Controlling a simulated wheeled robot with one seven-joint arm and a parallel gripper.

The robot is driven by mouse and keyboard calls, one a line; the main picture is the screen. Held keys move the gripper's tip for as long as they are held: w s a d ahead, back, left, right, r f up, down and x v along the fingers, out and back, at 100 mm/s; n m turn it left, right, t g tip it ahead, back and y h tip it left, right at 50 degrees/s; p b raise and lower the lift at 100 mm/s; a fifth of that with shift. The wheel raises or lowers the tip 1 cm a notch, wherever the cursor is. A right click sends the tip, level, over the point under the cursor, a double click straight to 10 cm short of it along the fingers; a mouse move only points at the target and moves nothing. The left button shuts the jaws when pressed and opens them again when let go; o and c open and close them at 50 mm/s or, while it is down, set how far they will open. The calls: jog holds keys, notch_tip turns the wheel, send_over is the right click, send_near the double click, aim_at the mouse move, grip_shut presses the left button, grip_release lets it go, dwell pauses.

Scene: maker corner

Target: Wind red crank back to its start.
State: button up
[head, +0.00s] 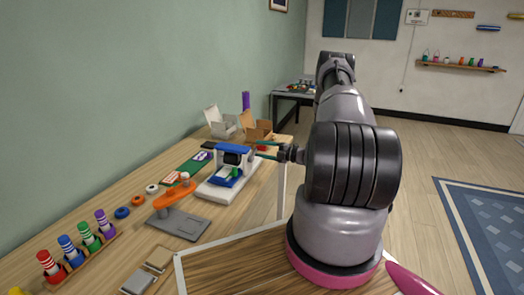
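A blue and white device (232,153) with a black part and a green piece stands on a white base, left of my gripper. My gripper (262,149) reaches left toward it with two thin dark teal fingers spread apart. A small patch of red shows between or behind the fingers; I cannot tell whether it is a crank handle or something farther back. No other clearly red crank shows.
Striped pegs in a wooden rack (80,263) stand at the front left, with small rings behind. Open boxes (222,121) and a purple cylinder (245,101) are at the table's back. Flat blocks (159,258) lie near the front edge. My arm hides much of the right side.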

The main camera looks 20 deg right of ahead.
jog(key=v, duration=1)
jog(key=shift+s+d, duration=0.25)
